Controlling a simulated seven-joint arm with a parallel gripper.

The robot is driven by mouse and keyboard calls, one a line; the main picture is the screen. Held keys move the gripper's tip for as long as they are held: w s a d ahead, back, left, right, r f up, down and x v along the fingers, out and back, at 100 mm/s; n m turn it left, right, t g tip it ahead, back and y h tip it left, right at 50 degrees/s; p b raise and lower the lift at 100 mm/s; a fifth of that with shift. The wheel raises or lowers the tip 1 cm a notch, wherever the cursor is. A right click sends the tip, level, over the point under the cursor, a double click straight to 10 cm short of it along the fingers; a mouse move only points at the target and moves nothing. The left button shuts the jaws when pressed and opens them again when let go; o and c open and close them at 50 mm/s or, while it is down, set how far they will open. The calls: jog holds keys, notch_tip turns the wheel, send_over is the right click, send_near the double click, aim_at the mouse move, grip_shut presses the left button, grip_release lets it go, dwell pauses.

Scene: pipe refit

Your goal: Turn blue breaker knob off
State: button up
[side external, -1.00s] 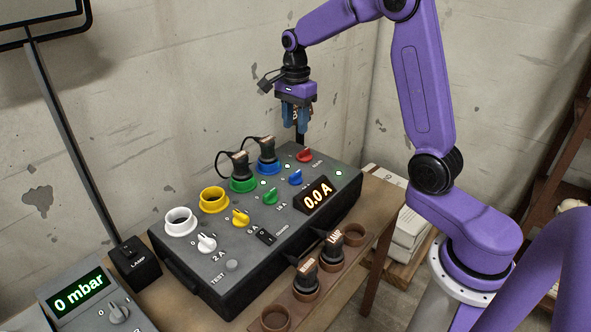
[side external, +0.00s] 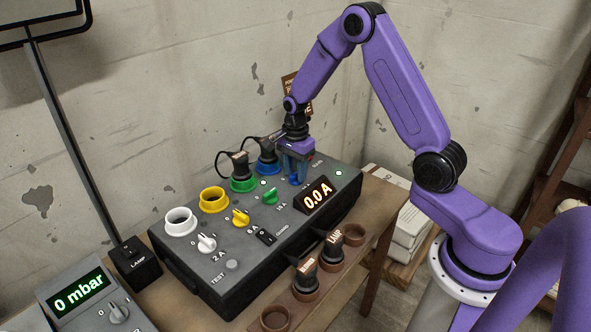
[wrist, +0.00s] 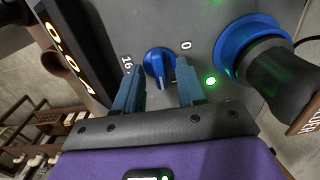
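The blue breaker knob (wrist: 158,63) shows in the wrist view on the grey panel, between a "16" mark and a "0" mark. I cannot tell exactly which mark it points to. My gripper (wrist: 156,75) is open, with one blue finger on each side of the knob. The right finger is very close to the knob; I cannot tell if it touches. In the side view my gripper (side external: 297,171) points down at the back right of the breaker box (side external: 300,230) and hides the blue knob. A green light (wrist: 210,81) is lit beside the knob.
A black plug stands in the blue socket (wrist: 232,48), close to my right finger in the wrist view. The green knob (side external: 269,196) and the display reading 0.0 A (side external: 317,195) are near my gripper.

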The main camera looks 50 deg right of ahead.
jog(key=shift+f, duration=0.1)
grip_shut()
jog(key=shift+n, duration=0.3)
jog(key=n, duration=0.3)
jog(key=shift+n, duration=0.3)
jog(key=n, duration=1.3)
jog(key=shift+n, duration=0.3)
dwell(0.3)
